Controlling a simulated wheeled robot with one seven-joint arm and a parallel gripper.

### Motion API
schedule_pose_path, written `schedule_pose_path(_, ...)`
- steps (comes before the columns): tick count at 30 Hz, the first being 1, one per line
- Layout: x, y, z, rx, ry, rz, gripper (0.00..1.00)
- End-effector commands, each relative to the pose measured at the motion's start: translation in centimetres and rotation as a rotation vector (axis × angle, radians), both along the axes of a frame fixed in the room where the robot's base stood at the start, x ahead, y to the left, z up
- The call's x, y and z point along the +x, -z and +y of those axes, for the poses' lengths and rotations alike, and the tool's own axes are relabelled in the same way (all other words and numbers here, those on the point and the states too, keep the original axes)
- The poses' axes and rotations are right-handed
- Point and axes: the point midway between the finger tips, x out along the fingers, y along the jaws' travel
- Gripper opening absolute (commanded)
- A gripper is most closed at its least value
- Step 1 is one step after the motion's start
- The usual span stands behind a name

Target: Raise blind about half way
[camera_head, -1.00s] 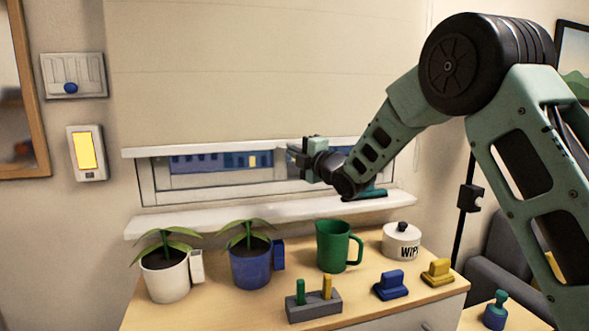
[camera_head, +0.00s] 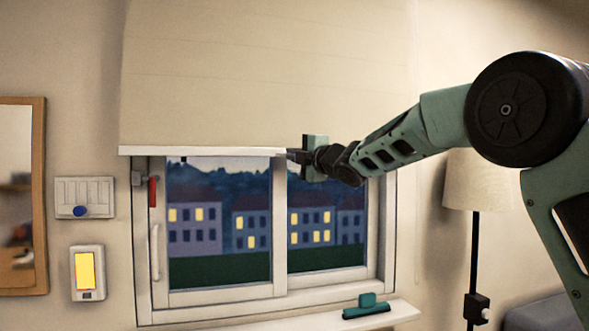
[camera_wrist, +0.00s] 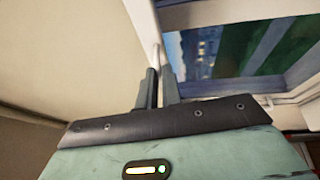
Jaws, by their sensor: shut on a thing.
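The cream blind (camera_head: 260,75) hangs over the upper part of the window (camera_head: 265,225), with its white bottom bar (camera_head: 200,151) well above the sill. Below the bar the panes show houses with lit windows. My gripper (camera_head: 290,156) is at the bar, right of its middle. In the wrist view my gripper's fingers (camera_wrist: 160,88) are shut on the white bar (camera_wrist: 147,30), with the blind (camera_wrist: 70,60) to the left. The bar's right end is hidden behind my gripper and arm.
A red handle (camera_head: 152,192) is on the window frame's left side. A teal tool (camera_head: 366,306) lies on the white sill (camera_head: 300,322). A lit yellow switch (camera_head: 86,271) and a slider panel (camera_head: 84,197) are on the left wall. A floor lamp (camera_head: 477,180) stands at right.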

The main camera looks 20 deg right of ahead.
Motion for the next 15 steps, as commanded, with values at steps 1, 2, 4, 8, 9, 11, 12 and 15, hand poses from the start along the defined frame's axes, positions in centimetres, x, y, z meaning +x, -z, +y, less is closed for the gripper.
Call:
schedule_pose_path(1, 0.0, -1.4, -0.1, 0.000, 0.001, -0.003, 0.00)
schedule_pose_path(2, 0.0, -1.8, -0.1, 0.001, 0.001, -0.004, 0.00)
schedule_pose_path(4, 0.0, -2.3, -0.1, 0.000, 0.001, -0.003, 0.00)
schedule_pose_path(8, 0.0, -2.9, -0.1, 0.001, 0.001, -0.001, 0.00)
schedule_pose_path(9, 0.0, -3.0, -0.1, 0.001, 0.001, -0.001, 0.00)
schedule_pose_path(11, 0.0, -3.0, -0.1, 0.001, 0.001, -0.001, 0.00)
schedule_pose_path(12, 0.0, -3.0, -0.1, 0.001, 0.001, -0.001, 0.00)
schedule_pose_path(15, 0.0, -2.9, -0.1, 0.001, 0.001, -0.001, 0.00)
